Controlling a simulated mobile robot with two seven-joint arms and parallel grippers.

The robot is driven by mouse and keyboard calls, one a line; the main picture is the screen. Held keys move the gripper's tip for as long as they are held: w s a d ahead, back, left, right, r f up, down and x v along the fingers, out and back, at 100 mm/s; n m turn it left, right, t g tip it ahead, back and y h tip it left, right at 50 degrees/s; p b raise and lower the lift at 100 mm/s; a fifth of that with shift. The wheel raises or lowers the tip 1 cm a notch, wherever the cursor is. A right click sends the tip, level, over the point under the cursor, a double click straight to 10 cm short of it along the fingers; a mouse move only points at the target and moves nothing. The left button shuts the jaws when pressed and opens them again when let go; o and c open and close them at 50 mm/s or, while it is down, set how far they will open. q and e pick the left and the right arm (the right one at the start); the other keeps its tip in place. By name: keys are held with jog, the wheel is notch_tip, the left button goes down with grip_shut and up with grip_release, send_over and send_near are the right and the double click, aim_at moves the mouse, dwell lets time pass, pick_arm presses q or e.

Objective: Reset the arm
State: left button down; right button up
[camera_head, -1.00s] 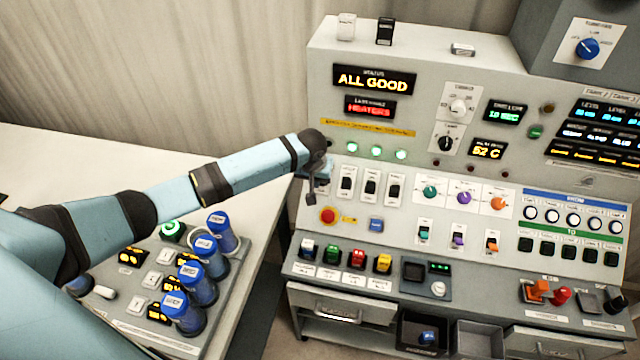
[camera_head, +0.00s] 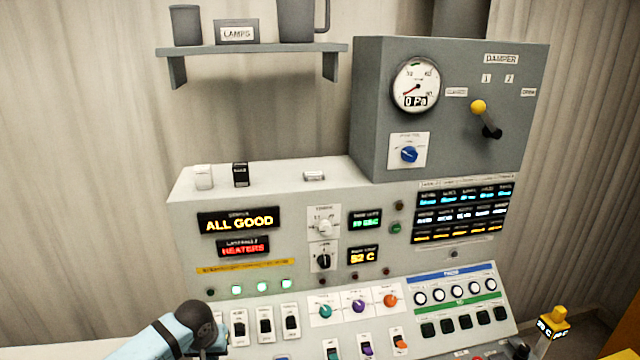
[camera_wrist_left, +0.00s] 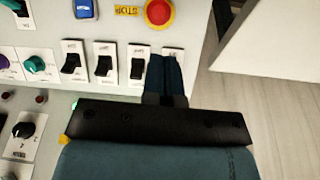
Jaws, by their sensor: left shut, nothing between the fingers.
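My left arm enters the head view at the bottom, with its dark wrist joint in front of the left end of the grey control panel (camera_head: 215,285). My left gripper (camera_head: 214,352) is only partly seen there, at the bottom edge. In the left wrist view my left gripper (camera_wrist_left: 165,82) is shut and empty, its narrow fingers overlapping the end plate of a row of black rocker switches (camera_wrist_left: 138,66). I cannot tell whether they touch it. The red stop button (camera_wrist_left: 159,12) lies just beyond the fingertips. My right gripper is not in view.
The status display (camera_head: 238,221) reads ALL GOOD, above a red HEATERS display (camera_head: 243,247). The damper box (camera_head: 450,110), with a gauge and a yellow-knobbed lever, stands at the back right. A wall shelf (camera_head: 250,48) holds dark vessels. Open floor (camera_wrist_left: 265,110) shows right of the fingers.

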pick_arm(q)
jog(key=s+d+m+h, duration=0.15)
jog(key=s+d, duration=0.25)
jog(key=s, duration=0.5)
jog(key=s+d+m+h, duration=0.1)
jog(key=s+d+m, duration=0.1)
jog(key=s+d, duration=0.5)
jog(key=s+a+r+y, duration=0.1)
jog(key=s+a+r, duration=0.25)
jog(key=s, duration=0.55)
jog(key=s+a+r+y, duration=0.1)
jog(key=s+a+r, duration=0.3)
jog(key=s, duration=0.5)
jog(key=w+d+f+t+h, duration=0.1)
jog(key=f+t, duration=0.3)
jog(key=f, duration=0.4)
jog(key=w+d+f+t+h, duration=0.1)
jog(key=w+d+f+t, duration=0.2)
jog(key=f, duration=0.5)
jog(key=shift+w+d+t, duration=0.3)
jog(key=shift+w+t, duration=0.2)
jog(key=shift+w, duration=0.05)
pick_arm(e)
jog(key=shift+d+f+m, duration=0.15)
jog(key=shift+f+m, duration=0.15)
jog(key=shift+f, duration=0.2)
pick_arm(q)
jog(key=shift+m+h, duration=0.25)
